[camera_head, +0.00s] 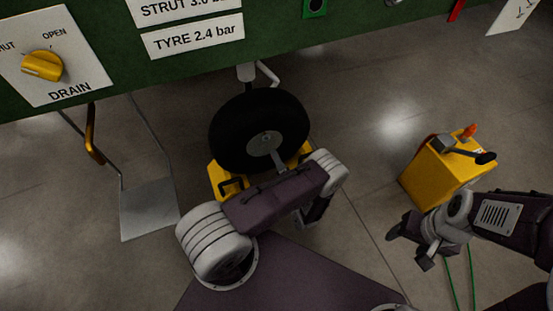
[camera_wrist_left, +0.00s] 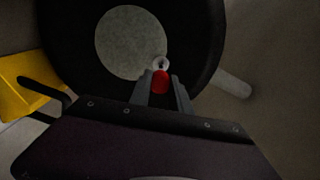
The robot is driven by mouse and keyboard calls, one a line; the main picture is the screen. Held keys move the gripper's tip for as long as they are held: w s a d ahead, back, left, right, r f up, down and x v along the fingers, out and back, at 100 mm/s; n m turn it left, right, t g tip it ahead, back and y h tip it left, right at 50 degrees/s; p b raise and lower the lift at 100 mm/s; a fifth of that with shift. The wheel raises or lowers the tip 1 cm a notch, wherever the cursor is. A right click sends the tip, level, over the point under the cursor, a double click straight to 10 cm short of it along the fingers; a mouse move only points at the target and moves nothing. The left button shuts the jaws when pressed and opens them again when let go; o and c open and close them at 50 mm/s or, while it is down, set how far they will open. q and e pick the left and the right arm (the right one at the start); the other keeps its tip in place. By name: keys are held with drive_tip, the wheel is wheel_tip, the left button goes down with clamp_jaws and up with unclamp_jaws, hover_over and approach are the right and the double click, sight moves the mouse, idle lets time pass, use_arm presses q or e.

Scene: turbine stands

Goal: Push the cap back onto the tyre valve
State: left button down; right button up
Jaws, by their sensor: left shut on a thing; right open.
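The tyre (camera_head: 235,125) is a black wheel with a grey hub, under the green panel; it also fills the upper middle of the left wrist view (camera_wrist_left: 70,55). The valve (camera_wrist_left: 160,63) is a small pale ring at the hub's lower right edge. My left gripper (camera_wrist_left: 162,88) is shut on the red cap (camera_wrist_left: 161,81), right in front of the valve. I cannot tell whether cap and valve touch. My right gripper (camera_head: 411,246) is open and empty, low at the right.
Yellow chocks (camera_head: 222,180) stand around the tyre's foot; one shows in the left wrist view (camera_wrist_left: 22,85). The green panel (camera_head: 330,40) carries a yellow drain knob (camera_head: 42,66). The floor between is clear.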

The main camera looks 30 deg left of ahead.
sight(266, 138)
use_arm(q)
drive_tip(key=shift+w+a, duration=0.3)
drive_tip(key=shift+a, duration=0.05)
drive_tip(key=shift+b+x, duration=0.45)
drive_tip(key=shift+x, duration=1.6)
drive_tip(key=shift+r, duration=0.1)
drive_tip(key=shift+m, duration=0.3)
drive_tip(key=shift+w+a, duration=0.2)
drive_tip(key=shift+a, duration=0.05)
drive_tip(key=shift+w+a+p, duration=0.3)
drive_tip(key=shift+a, duration=0.05)
